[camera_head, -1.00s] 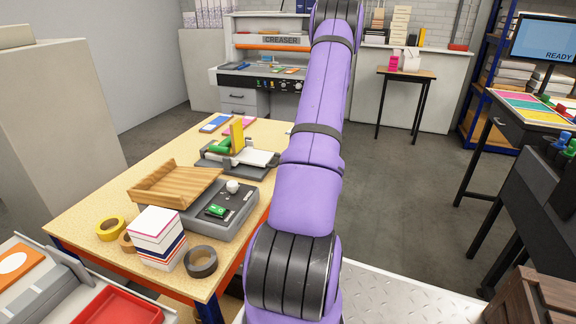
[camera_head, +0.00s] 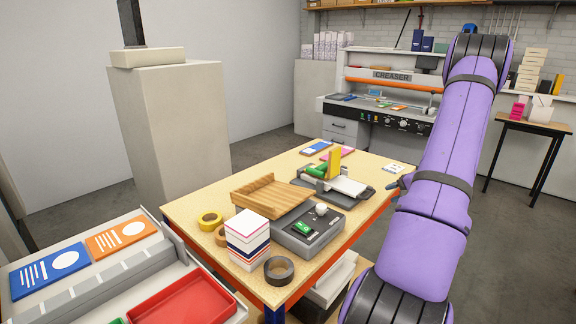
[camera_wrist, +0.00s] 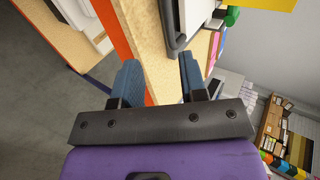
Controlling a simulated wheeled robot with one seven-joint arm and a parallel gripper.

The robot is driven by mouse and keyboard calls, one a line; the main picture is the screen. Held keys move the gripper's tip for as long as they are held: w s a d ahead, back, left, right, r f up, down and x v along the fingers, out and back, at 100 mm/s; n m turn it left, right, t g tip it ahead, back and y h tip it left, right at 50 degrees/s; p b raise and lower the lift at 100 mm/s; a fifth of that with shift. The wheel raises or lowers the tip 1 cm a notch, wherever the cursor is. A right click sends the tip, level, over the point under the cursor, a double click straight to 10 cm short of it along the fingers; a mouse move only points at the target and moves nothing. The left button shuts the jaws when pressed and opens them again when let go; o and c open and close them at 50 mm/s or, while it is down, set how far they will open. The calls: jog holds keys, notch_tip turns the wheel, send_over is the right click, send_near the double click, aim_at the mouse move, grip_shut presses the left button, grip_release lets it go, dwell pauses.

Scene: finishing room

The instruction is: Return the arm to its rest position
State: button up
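My purple arm rises through the right part of the head view, bent at a high elbow. My gripper (camera_wrist: 158,82) shows in the wrist view with its two blue-padded fingers well apart and nothing between them. In the head view only a small dark tip of it (camera_head: 396,187) shows at the arm's left side, beyond the table's right edge; the rest is hidden behind the arm. In the wrist view the orange table edge (camera_wrist: 122,30) runs close behind the fingers; I cannot tell the gap.
A creaser (camera_head: 385,105) stands behind. A red tray (camera_head: 190,301) lies front left. Floor is clear right of the table.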

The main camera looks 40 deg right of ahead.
jog(key=shift+w+r, duration=0.1)
jog(key=w+a+r+n+g+y, duration=0.1)
jog(key=w+a+r+n+g, duration=0.2)
jog(key=a+r, duration=0.55)
jog(key=w+a+r+n+g+y, duration=0.1)
jog(key=w+a+r+n, duration=0.35)
jog(key=a, duration=0.65)
jog(key=w+a+r+n+g+y, duration=0.1)
jog(key=w+a+r, duration=0.4)
jog(key=a+r, duration=0.4)
jog(key=s+a+r+n+g+h, duration=0.1)
jog(key=s+a+r+n, duration=0.2)
jog(key=a, duration=0.5)
jog(key=s+a+r+n+h, duration=0.1)
jog(key=s+a+r, duration=0.2)
jog(key=s+a, duration=0.35)
jog(key=s+a+r+n+g+h, duration=0.1)
jog(key=s+a+r+n, duration=0.15)
jog(key=a, duration=0.65)
jog(key=s+a+n+t+h, duration=0.1)
jog(key=s+a, duration=0.2)
jog(key=s, duration=0.4)
jog(key=shift+s+a+r+n, duration=0.15)
jog(key=shift+s+r+n, duration=0.1)
jog(key=shift+r+n, duration=0.1)
